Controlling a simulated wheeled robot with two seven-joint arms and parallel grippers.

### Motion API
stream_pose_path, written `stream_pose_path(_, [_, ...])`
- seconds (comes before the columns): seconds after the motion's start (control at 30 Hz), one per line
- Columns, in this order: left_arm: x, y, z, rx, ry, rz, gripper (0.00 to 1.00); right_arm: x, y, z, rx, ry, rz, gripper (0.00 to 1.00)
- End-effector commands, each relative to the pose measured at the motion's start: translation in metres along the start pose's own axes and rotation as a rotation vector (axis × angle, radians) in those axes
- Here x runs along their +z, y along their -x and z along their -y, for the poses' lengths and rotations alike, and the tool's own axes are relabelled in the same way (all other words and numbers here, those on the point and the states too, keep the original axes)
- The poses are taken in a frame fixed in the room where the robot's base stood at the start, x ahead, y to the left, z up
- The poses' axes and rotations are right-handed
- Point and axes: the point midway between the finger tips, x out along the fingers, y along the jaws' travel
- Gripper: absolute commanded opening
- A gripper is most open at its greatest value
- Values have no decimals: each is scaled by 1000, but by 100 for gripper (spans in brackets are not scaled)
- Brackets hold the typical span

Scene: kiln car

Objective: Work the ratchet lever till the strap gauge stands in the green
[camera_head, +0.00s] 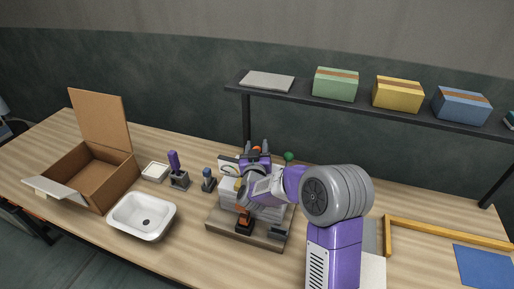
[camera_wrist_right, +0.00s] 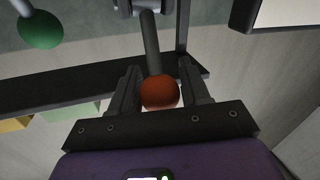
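A grey machine block on a brown base board (camera_head: 222,221) stands mid-table, largely hidden by my right arm. My right gripper (camera_head: 258,150) is at the top of the block. In the right wrist view, an orange-red ball knob (camera_wrist_right: 160,93) on a grey lever rod (camera_wrist_right: 151,45) sits between the fingers of my right gripper (camera_wrist_right: 160,88), which look closed against its sides. A pale panel with a green mark (camera_head: 229,168), perhaps the strap gauge, shows left of the gripper; no needle can be read. My left gripper is not in view.
A green ball knob (camera_head: 288,156) stands close right of the gripper. A dark shelf (camera_head: 300,97) with several boxes spans behind. Left are an open carton (camera_head: 118,181), a white basin (camera_head: 141,230) and small tool holders (camera_head: 179,181). A yellow frame (camera_head: 450,233) lies at right.

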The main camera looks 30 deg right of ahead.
Motion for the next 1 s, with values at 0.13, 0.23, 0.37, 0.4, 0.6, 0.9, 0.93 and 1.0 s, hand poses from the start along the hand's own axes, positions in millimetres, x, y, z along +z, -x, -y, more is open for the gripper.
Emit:
stream_pose_path(0.13, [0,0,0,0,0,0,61,0,0,0,0,0,0,23])
stream_pose_path(0.23, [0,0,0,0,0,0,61,0,0,0,0,0,0,7])
stream_pose_path(0.37, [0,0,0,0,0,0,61,0,0,0,0,0,0,0])
stream_pose_path(0.4, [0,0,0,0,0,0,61,0,0,0,0,0,0,0])
stream_pose_path(0.6, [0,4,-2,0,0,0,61,-2,-1,1,-4,-4,13,0])
stream_pose_path(0.9, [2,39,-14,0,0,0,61,-10,-9,6,-34,-38,133,0])
stream_pose_path(0.93, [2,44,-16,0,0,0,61,-11,-10,4,-37,-44,154,0])
stream_pose_path(1.0, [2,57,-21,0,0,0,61,-11,-14,-2,-36,-59,206,0])
